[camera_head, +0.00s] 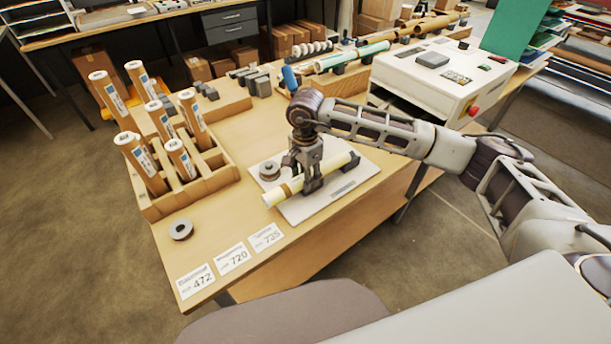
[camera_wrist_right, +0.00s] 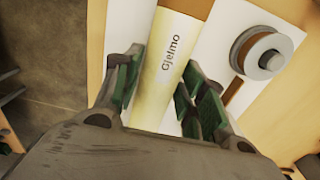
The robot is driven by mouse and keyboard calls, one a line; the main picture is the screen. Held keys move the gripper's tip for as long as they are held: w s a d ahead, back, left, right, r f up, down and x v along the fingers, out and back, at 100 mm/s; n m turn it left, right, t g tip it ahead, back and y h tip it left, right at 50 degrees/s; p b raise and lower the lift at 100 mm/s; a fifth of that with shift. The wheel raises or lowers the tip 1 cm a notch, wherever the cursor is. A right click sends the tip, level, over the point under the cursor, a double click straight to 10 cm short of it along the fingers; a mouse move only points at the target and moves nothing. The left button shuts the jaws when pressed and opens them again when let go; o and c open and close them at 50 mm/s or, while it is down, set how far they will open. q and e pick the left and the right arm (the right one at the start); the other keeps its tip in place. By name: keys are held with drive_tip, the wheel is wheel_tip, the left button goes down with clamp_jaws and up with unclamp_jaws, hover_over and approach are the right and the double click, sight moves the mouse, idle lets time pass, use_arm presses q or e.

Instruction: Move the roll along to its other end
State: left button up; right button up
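The cream roll (camera_head: 328,175) lies slantwise over a white plate (camera_head: 345,190) near the table's front edge. A brown band (camera_head: 287,190) shows towards its left end. In the right wrist view the cream roll (camera_wrist_right: 160,85) carries the word "Gjelmo". My right gripper (camera_head: 308,180) reaches down over the roll's middle. Dark supports under the roll are partly hidden by the gripper. My left gripper is not in view.
A grey-rimmed spool (camera_head: 269,170) stands on the plate beside the roll. A wooden rack (camera_head: 190,205) with several upright brown rolls is to the left. A dark ring (camera_head: 181,229) and number cards (camera_head: 233,258) lie in front. A white control box (camera_head: 440,85) stands behind my right arm.

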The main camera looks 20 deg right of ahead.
drive_tip(key=o, duration=0.3)
wheel_tip(320, 180, up, 12)
idle(0.9)
idle(0.9)
